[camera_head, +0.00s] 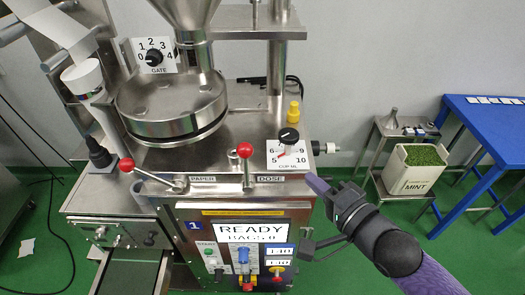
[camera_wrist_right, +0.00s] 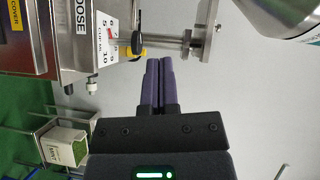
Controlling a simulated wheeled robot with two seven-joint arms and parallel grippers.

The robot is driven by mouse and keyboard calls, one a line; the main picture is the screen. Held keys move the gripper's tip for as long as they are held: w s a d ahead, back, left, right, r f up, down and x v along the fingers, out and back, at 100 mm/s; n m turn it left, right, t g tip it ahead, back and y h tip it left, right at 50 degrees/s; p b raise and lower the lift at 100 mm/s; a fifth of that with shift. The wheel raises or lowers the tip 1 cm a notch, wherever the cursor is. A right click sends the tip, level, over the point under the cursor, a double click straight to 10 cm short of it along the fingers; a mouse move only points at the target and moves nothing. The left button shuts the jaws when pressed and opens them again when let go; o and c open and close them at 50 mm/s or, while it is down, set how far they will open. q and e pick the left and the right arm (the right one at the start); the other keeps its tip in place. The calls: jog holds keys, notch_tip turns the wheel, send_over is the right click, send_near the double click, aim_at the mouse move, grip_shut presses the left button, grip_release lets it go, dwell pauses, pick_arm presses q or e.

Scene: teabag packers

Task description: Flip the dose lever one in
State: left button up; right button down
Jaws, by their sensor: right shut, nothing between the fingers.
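The dose lever (camera_head: 246,165) has a red ball knob and stands upright on the machine's front top edge, beside the DOSE label (camera_head: 271,178). The machine's front carries a blue "1" plate (camera_head: 194,225). My right gripper (camera_head: 318,183) is shut and empty, to the right of the lever and just off the machine's right front corner. In the right wrist view its two purple fingers (camera_wrist_right: 160,68) lie side by side, and the DOSE label shows at upper left (camera_wrist_right: 82,18). The lever itself is not clear in that view. My left gripper is not in view.
The paper lever (camera_head: 150,175), also red-knobbed, leans left on the same edge. A black dose dial (camera_head: 288,136) and a yellow knob (camera_head: 293,112) stand behind the gripper's side. The front panel has a READY screen (camera_head: 247,231). A mint crate (camera_head: 414,172) stands at right.

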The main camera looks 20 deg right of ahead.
aim_at(246, 169)
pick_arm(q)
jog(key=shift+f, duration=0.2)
pick_arm(e)
jog(key=s+a+x, duration=0.1)
jog(key=a+x, duration=0.1)
jog(key=x, duration=1)
jog(key=shift+w+a+f, duration=0.3)
jog(key=shift+w+a, duration=0.1)
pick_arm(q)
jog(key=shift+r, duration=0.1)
